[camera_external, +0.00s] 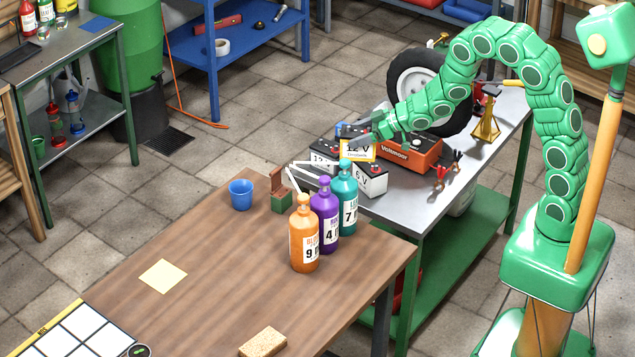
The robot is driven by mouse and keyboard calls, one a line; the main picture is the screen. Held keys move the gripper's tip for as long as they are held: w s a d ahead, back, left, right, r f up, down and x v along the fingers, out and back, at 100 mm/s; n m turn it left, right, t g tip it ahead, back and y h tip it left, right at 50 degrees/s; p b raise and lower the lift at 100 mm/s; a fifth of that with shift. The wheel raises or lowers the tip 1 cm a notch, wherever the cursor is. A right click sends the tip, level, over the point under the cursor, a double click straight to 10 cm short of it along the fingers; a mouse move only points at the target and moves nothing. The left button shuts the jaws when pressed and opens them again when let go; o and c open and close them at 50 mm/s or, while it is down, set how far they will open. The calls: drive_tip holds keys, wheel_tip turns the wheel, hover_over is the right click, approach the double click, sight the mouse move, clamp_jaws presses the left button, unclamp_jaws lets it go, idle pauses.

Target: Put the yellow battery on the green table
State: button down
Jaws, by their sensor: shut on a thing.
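The yellow battery (358,153), marked 12 V, is among other batteries at the near left end of a grey-topped table with green legs (420,207). My gripper (354,136) reaches in from the right and is shut on the yellow battery's top. The battery's lower part is hidden behind a white 6 V battery (371,181); I cannot tell whether it is lifted. Another grey-topped table with a green frame (58,48) stands at the upper left.
An orange Voltmoar battery (410,153), a wheel (413,82) and a yellow stand (485,128) crowd the grey-topped table. Orange, purple and teal bottles (325,222) stand in front on a wooden table (215,295), beside a blue cup (241,195).

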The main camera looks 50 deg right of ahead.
drive_tip(key=s+a+f+n+g+y, duration=0.3)
drive_tip(key=s+f+n, duration=0.1)
drive_tip(key=s+f, duration=0.35)
drive_tip(key=s+d+n+g+y, duration=0.2)
drive_tip(key=s+d+n+g, duration=0.1)
drive_tip(key=s+d, duration=0.6)
drive_tip(key=shift+s+a+f, duration=0.1)
drive_tip(key=shift+f, duration=1.55)
drive_tip(key=shift+s+f, duration=0.1)
drive_tip(key=shift+f, duration=1.55)
drive_tip(key=shift+f, duration=0.6)
unclamp_jaws()
drive_tip(key=v, duration=0.7)
drive_tip(key=shift+d, duration=0.35)
